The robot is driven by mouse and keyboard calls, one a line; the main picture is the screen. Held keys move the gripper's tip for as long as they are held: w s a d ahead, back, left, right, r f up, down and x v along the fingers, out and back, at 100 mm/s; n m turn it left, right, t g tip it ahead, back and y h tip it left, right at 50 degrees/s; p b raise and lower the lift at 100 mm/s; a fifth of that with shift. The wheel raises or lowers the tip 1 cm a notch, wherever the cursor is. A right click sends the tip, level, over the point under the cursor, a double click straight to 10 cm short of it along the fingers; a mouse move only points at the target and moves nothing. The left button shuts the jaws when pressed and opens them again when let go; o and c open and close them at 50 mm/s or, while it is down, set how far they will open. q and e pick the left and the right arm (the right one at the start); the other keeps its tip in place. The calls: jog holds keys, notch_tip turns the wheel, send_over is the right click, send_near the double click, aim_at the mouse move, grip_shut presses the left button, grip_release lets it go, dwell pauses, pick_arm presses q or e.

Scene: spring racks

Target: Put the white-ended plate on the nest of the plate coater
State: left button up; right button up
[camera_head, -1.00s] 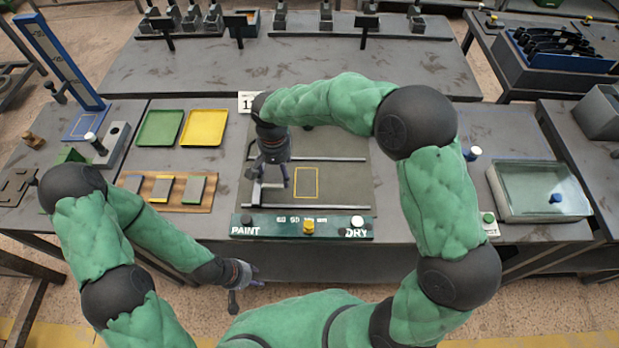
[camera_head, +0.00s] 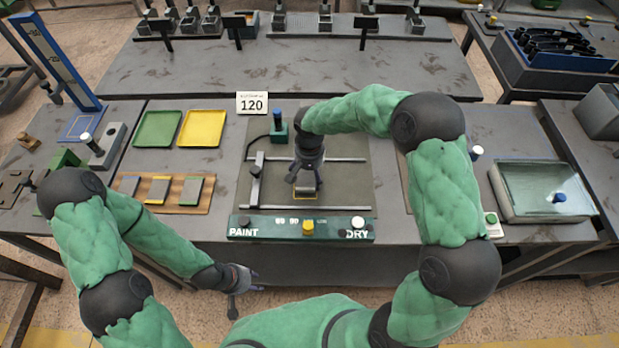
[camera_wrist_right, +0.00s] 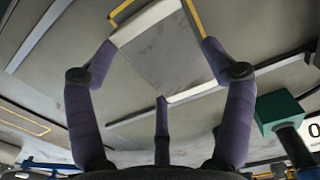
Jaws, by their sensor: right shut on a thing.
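My right gripper (camera_head: 306,188) is shut on the white-ended plate, a grey plate with pale ends. The plate (camera_wrist_right: 163,50) lies between the fingers in the right wrist view, and its near end shows below the gripper in the head view. It is over the yellow-outlined nest (camera_head: 305,199) of the plate coater (camera_head: 345,197). The outline (camera_wrist_right: 195,18) shows past the plate's far corners, a little out of line with it. I cannot tell whether the plate touches the nest. My left gripper (camera_head: 240,290) hangs open and empty in front of the table edge.
The coater's carriage (camera_head: 256,180) stands left of the nest, across the rails. A green PAINT/DRY panel (camera_head: 270,229) runs along the front. A wooden board (camera_head: 175,199) with several plates is at left.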

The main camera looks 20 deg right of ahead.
aim_at(310, 177)
jog(key=shift+f, duration=0.95)
jog(key=shift+f, duration=0.1)
jog(key=o, duration=1.6)
jog(key=shift+f, duration=0.1)
jog(key=shift+r, duration=0.2)
notch_tip(310, 177, up, 12)
jog(key=shift+f+p, duration=0.1)
jog(key=shift+p, duration=0.95)
